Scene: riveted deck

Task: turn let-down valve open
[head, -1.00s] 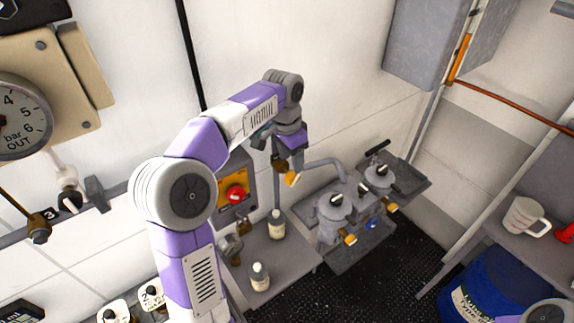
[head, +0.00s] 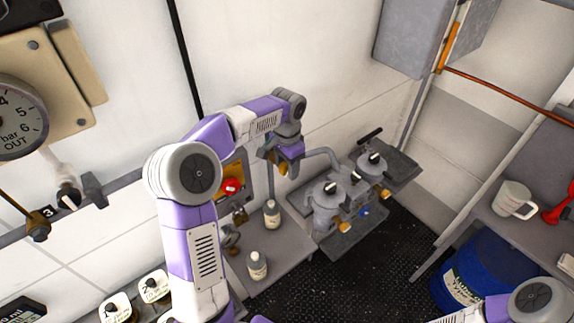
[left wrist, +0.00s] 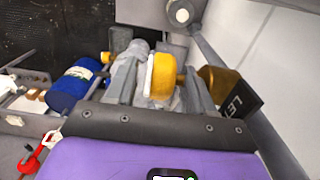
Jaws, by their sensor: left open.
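The let-down valve shows in the left wrist view as a yellow handle (left wrist: 162,74) on a grey body. My left gripper (left wrist: 161,84) is open, with one grey finger on each side of the handle. I cannot tell whether either finger touches it. In the head view my left gripper (head: 286,163) is beside the pipework above the bench, and its wrist mostly hides the valve. My right gripper is out of view.
Two pots (head: 328,196) with black knobs stand right of the gripper. Two small bottles (head: 272,213) stand on the grey bench below. A red knob (head: 231,186) on a yellow plate is left of the gripper. A blue drum (head: 486,270) and a mug (head: 513,200) are at the right.

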